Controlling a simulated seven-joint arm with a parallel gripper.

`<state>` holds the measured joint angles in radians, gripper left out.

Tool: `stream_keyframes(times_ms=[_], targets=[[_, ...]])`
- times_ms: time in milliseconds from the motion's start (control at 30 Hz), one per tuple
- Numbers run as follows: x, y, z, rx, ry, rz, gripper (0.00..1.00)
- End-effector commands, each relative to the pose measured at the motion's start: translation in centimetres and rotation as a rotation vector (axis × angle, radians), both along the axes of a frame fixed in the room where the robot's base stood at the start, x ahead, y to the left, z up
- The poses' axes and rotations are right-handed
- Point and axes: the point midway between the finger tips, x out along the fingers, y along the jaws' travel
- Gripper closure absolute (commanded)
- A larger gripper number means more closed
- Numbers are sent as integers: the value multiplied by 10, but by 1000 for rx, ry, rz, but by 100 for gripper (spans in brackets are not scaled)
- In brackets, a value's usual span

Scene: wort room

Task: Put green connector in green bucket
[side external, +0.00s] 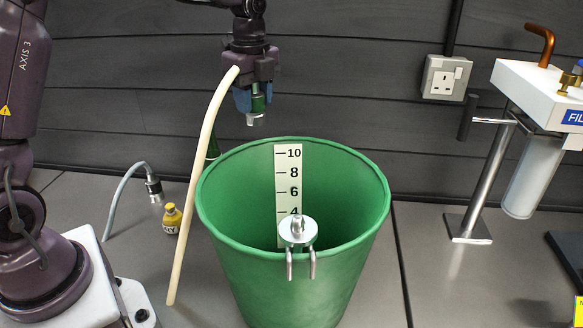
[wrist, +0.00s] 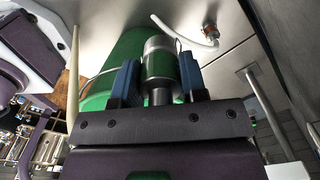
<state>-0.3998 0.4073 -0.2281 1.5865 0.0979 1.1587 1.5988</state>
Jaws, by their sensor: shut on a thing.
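The green connector (side external: 257,103) has a green body and silver ends. My gripper (side external: 255,98) is shut on it, with a blue finger on each side, and holds it silver end down. In the wrist view the connector (wrist: 160,62) stands between the two blue fingers of my gripper (wrist: 160,78). The green bucket (side external: 262,290) stands upright on the worktop, open at the top, with a white number scale inside. In the side view the connector is above the left-back part of the rim; its exact depth is unclear. The bucket (wrist: 125,50) also shows behind the fingers in the wrist view.
A silver fitting (side external: 298,232) sits at the bucket's front rim. A cream tube (side external: 196,180) slants down left of the bucket. A small yellow bottle (side external: 172,219) and a grey hose end (side external: 153,188) are further left. A filter unit (side external: 535,175) is at right.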

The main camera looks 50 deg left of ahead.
Motion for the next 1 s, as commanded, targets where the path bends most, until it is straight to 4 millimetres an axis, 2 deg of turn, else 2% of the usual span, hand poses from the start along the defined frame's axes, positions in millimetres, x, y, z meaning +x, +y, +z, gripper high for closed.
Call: stream_keyframes(times_ms=[33,167,367,567,800,1000], targets=[[0,0,14,1,-6,0,89],[1,0,38,1,-5,-1,89],[5,-41,38,0,0,35,89],[6,-98,37,0,0,95,89],[-6,-177,37,0,-1,185,89],[-20,-220,37,0,-1,242,89]])
